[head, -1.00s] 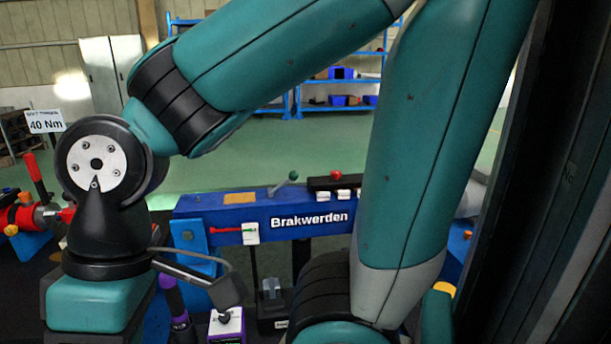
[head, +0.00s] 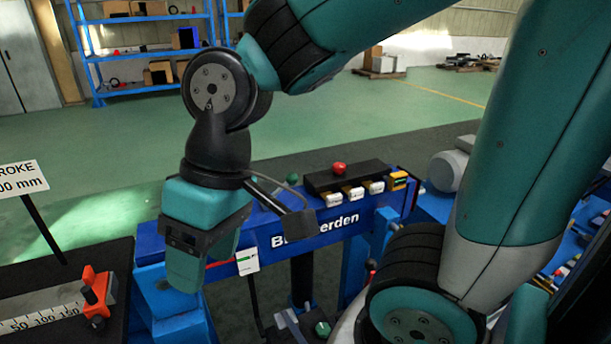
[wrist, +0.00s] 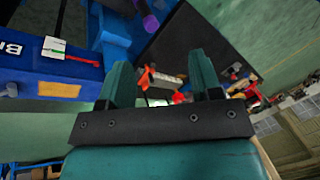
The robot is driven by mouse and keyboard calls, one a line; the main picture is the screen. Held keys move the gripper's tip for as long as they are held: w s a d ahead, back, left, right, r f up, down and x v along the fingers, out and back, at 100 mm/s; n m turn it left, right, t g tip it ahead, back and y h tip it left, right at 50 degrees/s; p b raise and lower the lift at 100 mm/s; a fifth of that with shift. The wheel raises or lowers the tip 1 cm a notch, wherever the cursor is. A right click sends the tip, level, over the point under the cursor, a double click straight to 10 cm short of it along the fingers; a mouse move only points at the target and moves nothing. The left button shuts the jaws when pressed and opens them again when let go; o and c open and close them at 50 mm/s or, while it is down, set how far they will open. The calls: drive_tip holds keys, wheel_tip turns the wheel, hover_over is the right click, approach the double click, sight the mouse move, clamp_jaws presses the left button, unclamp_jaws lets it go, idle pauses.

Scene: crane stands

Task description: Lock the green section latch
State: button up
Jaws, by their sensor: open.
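A green ball knob (head: 291,179) shows behind the blue Brakwerden beam (head: 320,222); my wrist parts hide most of its lever. A second green knob (head: 322,328) sits low in front of the beam. I cannot tell which belongs to the green section latch or how the latch is set. My gripper (head: 184,284) points down at the beam's left end, left of both knobs. In the wrist view my gripper (wrist: 160,85) has its two teal fingers apart, with nothing held between them.
A white tag (head: 247,260) with a red rod hangs on the beam's front. A black box (head: 345,175) with a red button and several small blocks stands on the beam. An orange-ended gauge (head: 95,290) lies at left.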

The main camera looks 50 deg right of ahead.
drive_tip(key=w+d+r+m+h+p, duration=0.1)
drive_tip(key=w+d+r+m+p, duration=0.1)
drive_tip(key=w+d+m, duration=0.7)
drive_tip(key=m+h+p, duration=0.3)
drive_tip(key=m, duration=1.4)
hover_over(292, 184)
drive_tip(key=f, duration=0.5)
drive_tip(key=f+p, duration=0.1)
drive_tip(key=f, duration=0.5)
drive_tip(key=w+d+f+p, duration=0.1)
drive_tip(key=f, duration=0.4)
drive_tip(key=shift+f, duration=0.35)
drive_tip(key=shift+c, duration=0.4)
clamp_jaws()
